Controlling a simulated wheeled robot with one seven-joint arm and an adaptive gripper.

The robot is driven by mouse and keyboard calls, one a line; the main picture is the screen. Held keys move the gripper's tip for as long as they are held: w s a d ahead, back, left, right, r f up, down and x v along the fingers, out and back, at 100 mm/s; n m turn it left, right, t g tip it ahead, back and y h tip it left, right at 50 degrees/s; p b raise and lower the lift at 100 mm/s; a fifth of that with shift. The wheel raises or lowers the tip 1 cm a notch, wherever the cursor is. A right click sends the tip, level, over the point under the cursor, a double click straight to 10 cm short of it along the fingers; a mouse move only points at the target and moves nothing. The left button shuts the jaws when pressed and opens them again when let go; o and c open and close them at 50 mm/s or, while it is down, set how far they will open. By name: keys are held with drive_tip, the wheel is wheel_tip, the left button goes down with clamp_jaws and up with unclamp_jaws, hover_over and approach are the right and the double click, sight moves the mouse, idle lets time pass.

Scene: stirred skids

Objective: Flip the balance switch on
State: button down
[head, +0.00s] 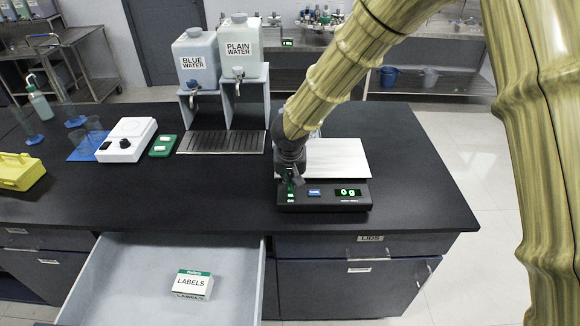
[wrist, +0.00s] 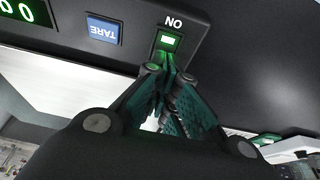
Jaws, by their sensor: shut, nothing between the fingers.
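The balance (head: 322,195) stands on the black bench, with a white pan and a dark front panel. The balance switch (wrist: 168,41) is lit green under the word ON in the wrist view. The blue TARE button (wrist: 104,29) is beside it. My gripper (wrist: 167,75) is shut and empty, its fingertips right at the switch. I cannot tell whether they touch it. In the head view my gripper (head: 291,178) is at the left end of the balance's front panel and partly covers the switch area.
An open drawer (head: 125,265) holding a LABELS box (head: 192,284) juts out below the bench. Two water dispensers (head: 240,50) stand on a rack behind. A white stirrer (head: 127,140) and a green device (head: 163,145) are to the left.

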drive_tip(key=v, duration=0.1)
drive_tip(key=p+v, duration=0.1)
drive_tip(key=v, duration=0.1)
drive_tip(key=shift+w+r, duration=0.2)
drive_tip(key=shift+w, duration=0.1)
drive_tip(key=shift+s+r+b, duration=0.15)
drive_tip(key=shift+s+b, duration=0.1)
drive_tip(key=shift+b, duration=0.1)
drive_tip(key=s+b+v, duration=0.1)
drive_tip(key=b+v, duration=0.1)
drive_tip(key=v, duration=0.7)
drive_tip(key=shift+s+f, duration=0.2)
